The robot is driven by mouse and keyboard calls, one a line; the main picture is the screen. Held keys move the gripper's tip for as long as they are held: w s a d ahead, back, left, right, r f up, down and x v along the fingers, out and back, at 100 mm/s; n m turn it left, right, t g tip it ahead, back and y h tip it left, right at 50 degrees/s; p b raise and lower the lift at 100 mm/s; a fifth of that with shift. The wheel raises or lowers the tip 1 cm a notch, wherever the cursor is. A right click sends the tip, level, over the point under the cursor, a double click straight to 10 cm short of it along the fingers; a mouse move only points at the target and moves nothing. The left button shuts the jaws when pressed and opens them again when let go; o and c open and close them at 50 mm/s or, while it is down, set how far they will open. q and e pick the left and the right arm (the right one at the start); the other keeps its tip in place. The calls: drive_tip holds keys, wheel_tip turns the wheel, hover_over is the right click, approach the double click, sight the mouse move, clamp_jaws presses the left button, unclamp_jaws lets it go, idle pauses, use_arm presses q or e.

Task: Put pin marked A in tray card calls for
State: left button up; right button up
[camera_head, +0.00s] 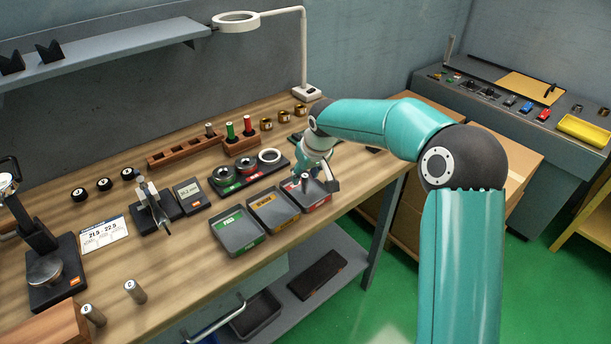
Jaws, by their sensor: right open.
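My right gripper (317,185) is open over the red-labelled tray (320,208), at the right end of a row of three. A small grey upright piece (305,181) shows between its fingers; I cannot tell if it is the pin marked A, as no letter is readable. The yellow-labelled tray (283,228) and the green-labelled tray (240,248) stand to its left and look empty. A white card (103,234) with printed numbers, roughly 21.9 and 22.9, lies on the bench. Pins marked B (93,315) and C (135,291) stand at the front left.
A caliper stand (153,208) and a small display (188,193) sit left of the trays. A dial gauge stand (55,270) is at far left. A dark holder with rings (249,176) and wooden racks (187,150) lie behind the trays. The bench front is mostly clear.

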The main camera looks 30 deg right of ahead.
drive_tip(key=v, duration=1.1)
drive_tip(key=shift+f, duration=0.1)
